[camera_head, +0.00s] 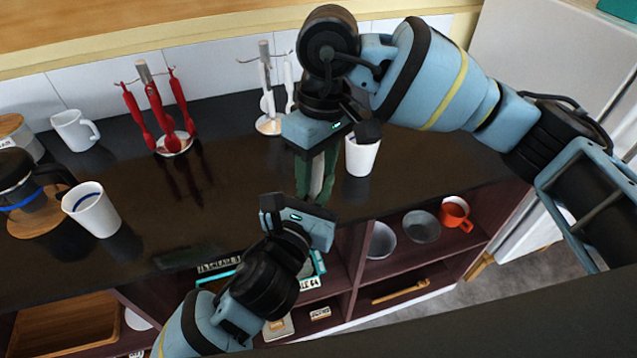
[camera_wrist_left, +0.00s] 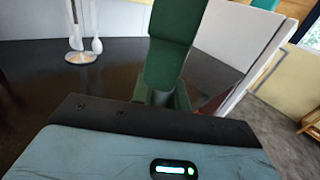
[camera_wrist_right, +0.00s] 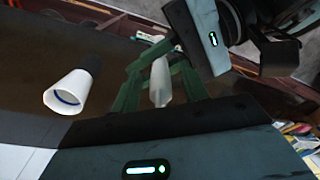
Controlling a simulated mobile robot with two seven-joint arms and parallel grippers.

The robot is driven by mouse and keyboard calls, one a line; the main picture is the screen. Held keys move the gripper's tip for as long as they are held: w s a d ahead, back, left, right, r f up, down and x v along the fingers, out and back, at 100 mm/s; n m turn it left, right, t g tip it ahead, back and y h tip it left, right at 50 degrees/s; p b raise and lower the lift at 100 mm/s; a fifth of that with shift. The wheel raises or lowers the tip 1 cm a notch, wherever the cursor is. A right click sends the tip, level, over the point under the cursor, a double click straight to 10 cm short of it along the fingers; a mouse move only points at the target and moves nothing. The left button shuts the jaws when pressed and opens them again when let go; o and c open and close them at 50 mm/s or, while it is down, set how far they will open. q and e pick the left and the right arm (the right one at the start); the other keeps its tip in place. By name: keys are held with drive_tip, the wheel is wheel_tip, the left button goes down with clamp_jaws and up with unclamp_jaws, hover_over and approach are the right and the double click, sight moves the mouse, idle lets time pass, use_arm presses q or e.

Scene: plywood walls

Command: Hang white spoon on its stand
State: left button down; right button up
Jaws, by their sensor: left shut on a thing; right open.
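The white spoon (camera_wrist_right: 160,82) is between my two grippers. My left gripper (camera_wrist_left: 172,50) is shut on it; the fingers hide most of the grip in the left wrist view. My right gripper (camera_wrist_right: 158,95) is open, its green fingers on either side of the spoon's pale part. I cannot tell whether they touch it. In the head view the spoon (camera_head: 317,178) is partly covered by fingers. The stand with white utensils (camera_head: 268,124) is at the back of the dark counter, left of my right gripper. It also shows in the left wrist view (camera_wrist_left: 80,57).
A white cup (camera_head: 361,157) stands close to the right of my right gripper. A stand with red utensils (camera_head: 172,143), a mug (camera_head: 73,131), another cup (camera_head: 92,209) and a coffee press (camera_head: 20,185) are on the left. Shelves with bowls (camera_head: 421,226) are below the counter.

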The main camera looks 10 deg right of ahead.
drive_tip(key=shift+r, duration=0.1)
wheel_tip(320, 180, up, 12)
drive_tip(key=d, duration=0.1)
drive_tip(key=shift+w, duration=0.45)
